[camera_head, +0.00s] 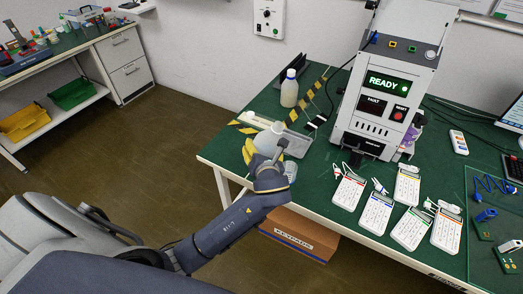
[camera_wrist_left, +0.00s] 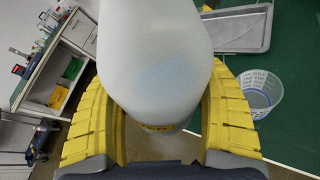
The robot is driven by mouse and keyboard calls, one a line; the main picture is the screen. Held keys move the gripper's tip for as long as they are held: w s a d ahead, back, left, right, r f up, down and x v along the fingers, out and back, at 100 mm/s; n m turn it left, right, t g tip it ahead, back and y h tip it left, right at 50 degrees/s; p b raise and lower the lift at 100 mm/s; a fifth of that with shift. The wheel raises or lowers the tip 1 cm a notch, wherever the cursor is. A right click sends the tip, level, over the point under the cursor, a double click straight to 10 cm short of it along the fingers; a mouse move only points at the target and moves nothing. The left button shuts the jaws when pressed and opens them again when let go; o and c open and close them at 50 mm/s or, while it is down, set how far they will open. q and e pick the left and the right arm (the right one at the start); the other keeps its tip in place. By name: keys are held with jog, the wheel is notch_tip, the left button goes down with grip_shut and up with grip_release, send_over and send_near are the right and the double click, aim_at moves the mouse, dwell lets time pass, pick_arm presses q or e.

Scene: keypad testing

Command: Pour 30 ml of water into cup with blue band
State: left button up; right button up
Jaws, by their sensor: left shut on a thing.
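My left gripper (camera_head: 250,152), with yellow ribbed fingers, is shut around a pale whitish bottle (camera_head: 270,124). In the left wrist view the bottle (camera_wrist_left: 155,60) fills the space between the two fingers (camera_wrist_left: 155,125) and looks tilted; its mouth is not clear. A clear cup (camera_wrist_left: 261,92) with dark printed markings stands on the green table right of the gripper, apart from the bottle. In the head view the cup (camera_head: 290,171) is partly hidden behind my left wrist. My right gripper is not in view.
A grey tray (camera_head: 297,146) lies beside the held bottle. Another whitish bottle (camera_head: 289,90) stands behind it. A white machine with a READY display (camera_head: 387,82) stands to the right, with several keypads (camera_head: 376,212) in front. The table's near left edge lies under my arm.

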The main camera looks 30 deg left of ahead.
pick_arm(q)
jog(key=shift+d+m+y, duration=0.15)
jog(key=shift+m+y, duration=0.15)
jog(key=shift+m, duration=0.1)
jog(key=shift+m+y, duration=0.4)
jog(key=shift+m, duration=0.2)
dwell(1.0)
jog(key=shift+s+a+f+m+y, duration=0.3)
jog(key=shift+a+f+m, duration=0.25)
jog(key=shift+f, duration=0.25)
jog(key=shift+s+a+f+m+y, duration=0.15)
jog(key=shift+a+f+m+y, duration=0.35)
jog(key=shift+f, duration=0.3)
dwell(3.0)
jog(key=shift+s+a+f+m, duration=0.15)
jog(key=shift+a+m, duration=0.15)
jog(key=shift+m, duration=0.25)
dwell(0.8)
